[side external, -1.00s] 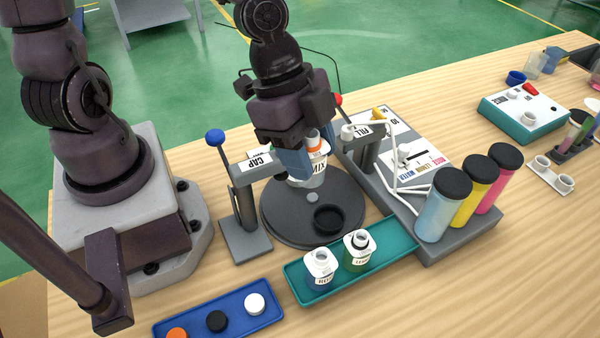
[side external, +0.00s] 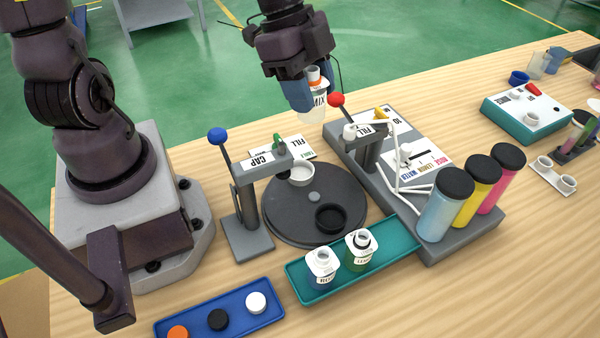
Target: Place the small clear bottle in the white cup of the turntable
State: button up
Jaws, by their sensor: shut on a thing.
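The small clear bottle (side external: 314,108), with a "MIX" label and an orange band at its neck, hangs roughly upright in my gripper (side external: 310,93). The gripper's blue fingers are shut on it, high above the table behind the turntable. The dark grey turntable (side external: 285,222) stands between the CAP and FILL stations. Its white cup (side external: 301,176) is at the back and looks empty. Its black cup (side external: 329,217) is at the front. The bottle is well apart from the white cup.
The CAP post with blue knob (side external: 217,136) and the FILL post with red knob (side external: 336,99) flank the turntable. A teal tray (side external: 400,240) with two labelled bottles and a blue tray (side external: 237,318) with caps lie in front. Coloured cylinders (side external: 443,205) stand right.

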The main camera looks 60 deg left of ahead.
jog(key=w+a, duration=0.1)
jog(key=a, duration=0.5)
jog(key=f, duration=1.5)
jog(key=shift+d, duration=0.2)
jog(key=shift+f, duration=2.05)
jog(key=shift+f, duration=0.1)
jog(key=o, duration=0.9)
